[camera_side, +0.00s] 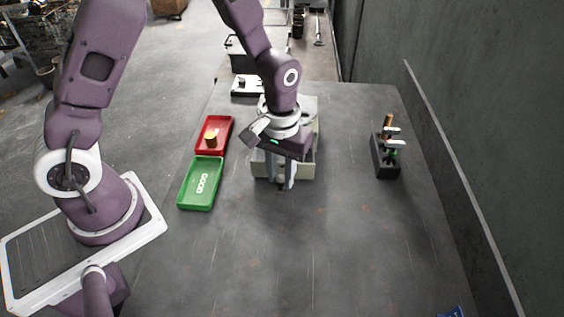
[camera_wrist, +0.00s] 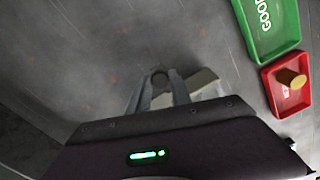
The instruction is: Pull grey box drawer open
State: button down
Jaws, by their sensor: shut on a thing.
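The grey box (camera_side: 307,165) stands on the table under my wrist, and my arm hides much of it. Its pale front edge also shows in the wrist view (camera_wrist: 204,88). My gripper (camera_side: 281,186) points down at the box's front, with its fingers shut on the drawer knob (camera_wrist: 159,76). The round knob shows between the fingertips in the wrist view. My gripper and wrist cover much of the drawer front, and I cannot tell exactly how far out the drawer sits.
A green tray marked GOOD (camera_side: 201,184) and a red tray (camera_side: 225,124) holding a brass cylinder (camera_side: 211,136) lie left of the box. A black tool holder (camera_side: 385,163) stands at right. The table (camera_side: 290,255) is clear in front of the box.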

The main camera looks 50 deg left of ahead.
jog(key=shift+w, duration=0.1)
jog(key=c, duration=1.2)
grip_release()
jog(key=shift+o, duration=0.2)
notch_tip(320, 180, up, 7)
jog(key=shift+r, duration=0.1)
jog(key=s+a+r+m+t, duration=0.2)
jog(key=s+r, duration=0.5)
jog(key=s, duration=0.1)
jog(key=s+a+r+m+t, duration=0.2)
jog(key=s+r+t, duration=0.1)
jog(key=s+r, duration=0.5)
jog(key=shift+s+a+r+m+t, duration=0.15)
jog(key=shift+s+a+m+t, duration=0.15)
jog(key=shift+s, duration=0.35)
